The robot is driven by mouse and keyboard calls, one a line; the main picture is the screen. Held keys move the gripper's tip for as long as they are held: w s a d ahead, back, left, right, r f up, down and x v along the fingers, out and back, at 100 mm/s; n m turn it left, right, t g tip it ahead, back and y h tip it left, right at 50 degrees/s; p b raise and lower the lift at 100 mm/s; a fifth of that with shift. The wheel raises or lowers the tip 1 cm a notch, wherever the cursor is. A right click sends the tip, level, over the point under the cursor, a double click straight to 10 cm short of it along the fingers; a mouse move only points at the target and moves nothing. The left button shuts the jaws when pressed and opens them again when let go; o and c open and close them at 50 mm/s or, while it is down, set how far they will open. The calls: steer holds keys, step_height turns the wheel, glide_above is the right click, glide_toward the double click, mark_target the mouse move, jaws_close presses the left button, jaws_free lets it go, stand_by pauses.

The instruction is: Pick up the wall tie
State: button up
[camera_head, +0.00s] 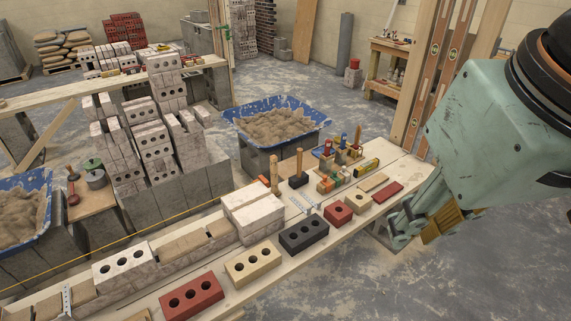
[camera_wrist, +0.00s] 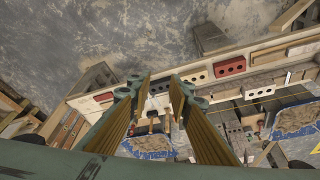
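A pale, perforated metal strip that looks like the wall tie (camera_head: 298,204) lies flat on the plank bench (camera_head: 340,242), between the pale bricks and the wooden-handled tools. A second metal strip (camera_head: 67,300) stands against the low brick wall at lower left. My gripper (camera_head: 430,222) is at the right, beyond the bench's right end and well apart from the strips. In the wrist view my gripper (camera_wrist: 160,84) has its two yellow-brown fingers spread, with nothing held between them. The bench shows past the fingertips there, but I cannot make out the tie clearly.
A black brick (camera_head: 304,234), a red half brick (camera_head: 338,213), a cream brick (camera_head: 253,262) and a red brick (camera_head: 192,294) line the front edge. A hammer (camera_head: 298,172) stands handle-up behind. A blue mortar tub (camera_head: 277,123) is beyond. Floor at right is clear.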

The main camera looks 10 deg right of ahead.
steer(key=shift+w, duration=0.1)
steer(key=w+m+g, duration=0.1)
steer(key=w+m, duration=0.2)
steer(key=w, duration=1.6)
steer(key=w+f+m, duration=0.1)
steer(key=w+f, duration=0.2)
steer(key=w, duration=0.3)
steer(key=w+f+m+g, duration=0.1)
steer(key=w+f, duration=0.2)
steer(key=w, duration=0.4)
steer(key=w+f+m, duration=0.1)
steer(key=w+f, duration=0.1)
steer(key=w, duration=0.4)
steer(key=w+f+m, duration=0.2)
steer(key=w+f, duration=0.6)
steer(key=f, duration=0.4)
steer(key=w+f+m+g, duration=0.1)
steer(key=w+f+m, duration=0.1)
steer(key=w+f, duration=0.6)
steer(key=w+f+m+g+b, duration=0.1)
steer(key=w+f, duration=0.7)
steer(key=f, duration=1)
steer(key=shift+d+m, duration=0.3)
steer(key=shift+m, duration=0.3)
steer(key=shift+f, duration=0.15)
steer(key=shift+f+b, duration=0.7)
steer(key=shift+f, duration=3.55)
